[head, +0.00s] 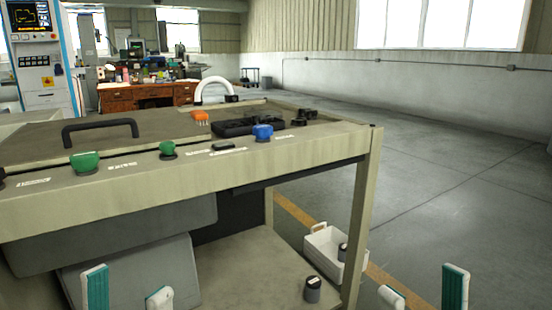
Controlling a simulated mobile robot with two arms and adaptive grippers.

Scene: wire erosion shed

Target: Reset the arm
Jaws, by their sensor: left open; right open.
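My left gripper (128,292) shows at the bottom left edge of the head view. Its two pale fingertips with green pads stand wide apart, with nothing between them. My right gripper (424,292) shows at the bottom right edge, also open and empty, over the grey floor. Both grippers appear upright in front of the workbench (330,143), below the level of its top. Only the fingertips are in view; the rest of both arms is out of the frame.
The bench top holds green knobs (84,162), a blue knob (263,132), an orange item (200,116) and a black handle (100,128). Below are a dark cylinder (313,290) and a white bin (325,246). Floor (470,190) at right is free.

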